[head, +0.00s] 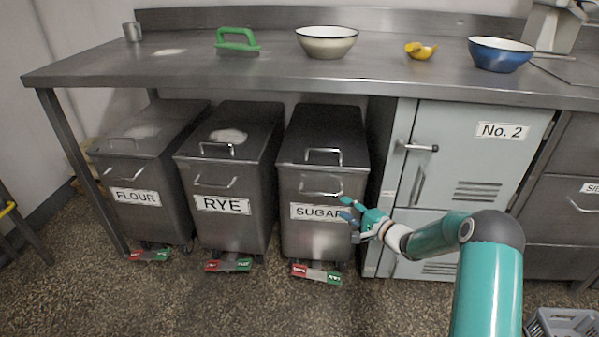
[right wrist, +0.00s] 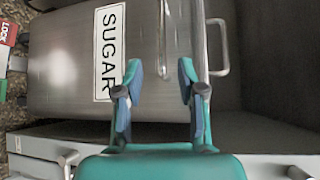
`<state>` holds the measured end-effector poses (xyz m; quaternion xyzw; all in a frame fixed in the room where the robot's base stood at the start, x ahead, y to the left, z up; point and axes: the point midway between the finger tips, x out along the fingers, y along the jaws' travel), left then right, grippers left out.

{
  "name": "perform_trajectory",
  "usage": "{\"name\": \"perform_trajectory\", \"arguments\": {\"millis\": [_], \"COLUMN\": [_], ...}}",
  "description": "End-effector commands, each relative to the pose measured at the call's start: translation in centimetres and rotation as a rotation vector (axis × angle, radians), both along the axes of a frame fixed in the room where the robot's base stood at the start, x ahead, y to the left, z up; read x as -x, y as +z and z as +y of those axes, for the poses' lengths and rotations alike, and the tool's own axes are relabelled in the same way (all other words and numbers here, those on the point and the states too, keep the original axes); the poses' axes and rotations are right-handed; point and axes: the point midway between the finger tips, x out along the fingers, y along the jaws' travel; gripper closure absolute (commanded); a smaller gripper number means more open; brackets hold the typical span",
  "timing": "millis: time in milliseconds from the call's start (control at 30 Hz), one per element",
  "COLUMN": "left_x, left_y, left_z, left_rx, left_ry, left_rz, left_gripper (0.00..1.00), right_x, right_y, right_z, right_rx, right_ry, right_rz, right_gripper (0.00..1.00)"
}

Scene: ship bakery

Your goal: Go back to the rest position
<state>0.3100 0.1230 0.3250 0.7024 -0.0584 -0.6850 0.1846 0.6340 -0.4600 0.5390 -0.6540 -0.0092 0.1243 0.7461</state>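My right gripper (head: 351,212) is in front of the sugar bin (head: 318,235) at the right end of the row of bins. Its fingers stand apart with nothing between them. In the right wrist view the open fingers (right wrist: 160,88) point at the front of the sugar bin (right wrist: 75,60), near its label and front handle. I cannot tell whether the fingers touch the bin. My left gripper is not in view.
The rye bin (head: 222,228) and flour bin (head: 141,216) stand to the left under the steel counter (head: 190,64). A locker (head: 470,160) labelled No. 2 is right of the sugar bin. A grey crate (head: 560,322) sits on the floor at lower right. Bowls stand on the counter.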

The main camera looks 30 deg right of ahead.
Motion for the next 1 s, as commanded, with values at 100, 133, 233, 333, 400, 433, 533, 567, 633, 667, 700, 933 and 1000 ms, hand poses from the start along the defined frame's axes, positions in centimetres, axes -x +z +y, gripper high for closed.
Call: {"name": "perform_trajectory", "arguments": {"millis": [100, 133, 233, 333, 400, 433, 533, 567, 633, 667, 700, 933, 1000], "left_x": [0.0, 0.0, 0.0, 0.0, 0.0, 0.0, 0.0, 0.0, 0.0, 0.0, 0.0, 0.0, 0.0], "left_y": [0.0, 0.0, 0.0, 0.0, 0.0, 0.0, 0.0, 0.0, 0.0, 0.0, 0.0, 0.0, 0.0], "left_z": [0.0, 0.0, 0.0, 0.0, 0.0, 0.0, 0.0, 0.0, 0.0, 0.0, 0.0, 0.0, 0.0], "left_rx": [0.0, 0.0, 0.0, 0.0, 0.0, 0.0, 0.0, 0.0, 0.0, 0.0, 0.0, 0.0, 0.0], "left_ry": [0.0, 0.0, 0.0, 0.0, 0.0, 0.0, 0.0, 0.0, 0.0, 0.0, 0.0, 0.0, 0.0], "left_rz": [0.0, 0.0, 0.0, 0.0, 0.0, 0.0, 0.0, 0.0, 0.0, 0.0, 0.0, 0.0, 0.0], "left_gripper": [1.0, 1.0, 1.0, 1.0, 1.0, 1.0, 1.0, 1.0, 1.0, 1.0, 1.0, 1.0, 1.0], "right_x": [-0.1, -0.2, -0.9, -2.1, -2.7, -2.8, -2.2, -1.7, -0.3, 0.4, 1.6, 8.9, 11.3], "right_y": [0.0, 0.1, 0.4, 0.8, 0.3, -0.1, -2.5, -3.5, -5.7, -6.7, -8.1, -14.1, -15.5], "right_z": [0.1, 0.3, 1.7, 4.9, 8.9, 10.8, 17.6, 19.2, 22.8, 24.1, 25.7, 31.4, 32.4], "right_rx": [0.0, 0.0, -0.002, -0.01, -0.04, -0.062, -0.15, -0.157, -0.143, -0.125, -0.097, 0.11, 0.18], "right_ry": [0.002, 0.005, 0.029, 0.082, 0.139, 0.161, 0.2, 0.205, 0.216, 0.222, 0.233, 0.326, 0.367], "right_rz": [0.0, -0.002, -0.008, -0.017, -0.003, 0.01, 0.096, 0.127, 0.198, 0.231, 0.273, 0.481, 0.536], "right_gripper": [0.61, 0.61, 0.61, 0.61, 0.61, 0.61, 0.61, 0.61, 0.61, 0.61, 0.61, 0.61, 0.61]}}
